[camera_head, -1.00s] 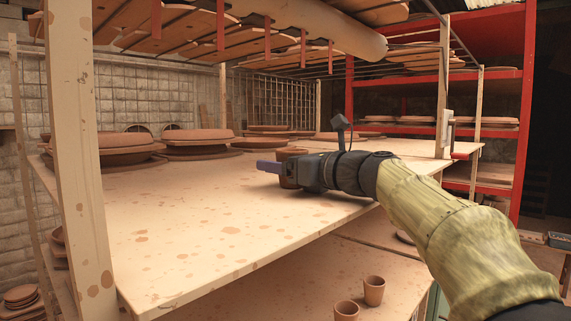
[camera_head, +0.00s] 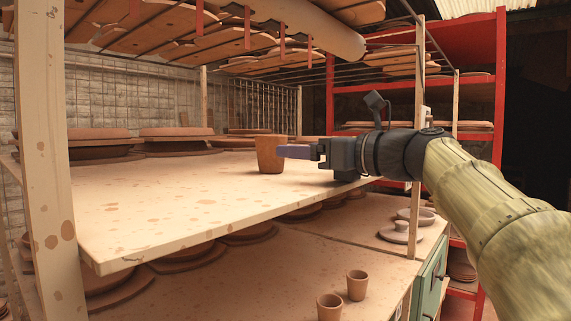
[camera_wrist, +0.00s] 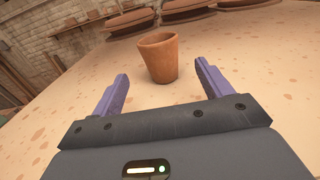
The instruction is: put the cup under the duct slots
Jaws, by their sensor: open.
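A brown clay cup (camera_head: 270,155) stands upright on the upper pale shelf board (camera_head: 190,200). It also shows in the wrist view (camera_wrist: 159,57), just beyond and between the fingertips. My gripper (camera_head: 283,152) is open and empty, to the right of the cup in the head view. Its two purple fingers are spread, with a gap of bare board between the palm and the cup. A long pale round duct (camera_head: 310,32) runs overhead, with reddish strips hanging near it. I cannot make out its slots clearly.
Stacked clay plates (camera_head: 178,138) line the back of the board. Two more cups (camera_head: 357,285) stand on the lower shelf. A pale post (camera_head: 42,160) rises at left, and a red rack (camera_head: 500,90) at right. The board's front middle is clear.

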